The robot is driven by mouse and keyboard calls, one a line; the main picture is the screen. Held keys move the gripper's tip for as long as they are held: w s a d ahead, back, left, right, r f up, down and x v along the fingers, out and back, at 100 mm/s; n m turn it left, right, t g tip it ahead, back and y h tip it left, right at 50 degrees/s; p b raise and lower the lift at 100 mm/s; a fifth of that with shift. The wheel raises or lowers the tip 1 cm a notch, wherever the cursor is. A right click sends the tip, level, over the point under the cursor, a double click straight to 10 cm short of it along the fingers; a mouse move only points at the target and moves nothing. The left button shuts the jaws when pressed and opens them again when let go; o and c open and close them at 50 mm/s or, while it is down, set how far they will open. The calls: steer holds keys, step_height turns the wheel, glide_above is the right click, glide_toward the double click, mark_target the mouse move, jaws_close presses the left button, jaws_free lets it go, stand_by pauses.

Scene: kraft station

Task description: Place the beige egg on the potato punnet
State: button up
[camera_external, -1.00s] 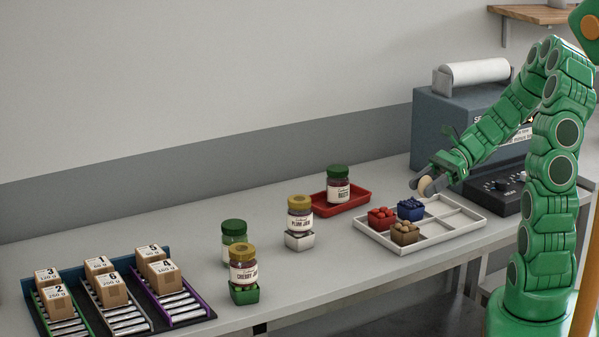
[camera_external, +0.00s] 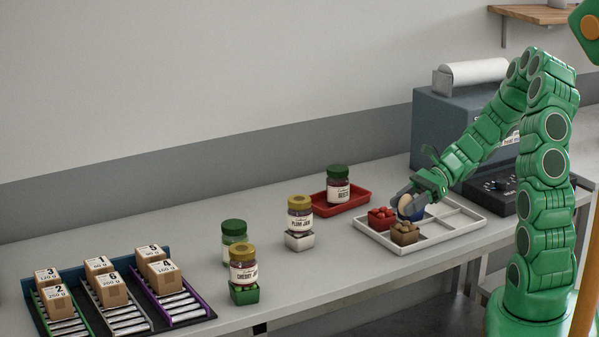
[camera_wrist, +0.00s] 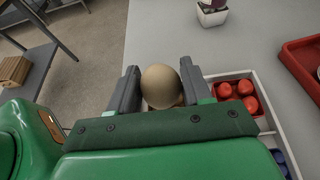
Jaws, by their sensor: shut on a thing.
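The beige egg (camera_external: 405,205) is held between the fingers of my gripper (camera_external: 408,203), above the white divided tray (camera_external: 447,237). In the wrist view the egg (camera_wrist: 161,86) sits between the two grey fingers of my gripper (camera_wrist: 160,92). The potato punnet (camera_external: 405,233), with brown potatoes, stands in the tray's front compartment. The egg appears close above and behind it in the external view; I cannot tell the exact gap. In the wrist view the punnet is mostly hidden behind the egg.
A punnet of red produce (camera_external: 381,217) stands left in the tray; a blue one is partly hidden by my gripper. A red tray (camera_external: 342,204) with a jar is behind left. Several jars stand further left. The tray's right compartments are empty.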

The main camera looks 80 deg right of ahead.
steer(key=shift+f, duration=1.35)
steer(key=shift+f, duration=0.1)
steer(key=o, duration=0.8)
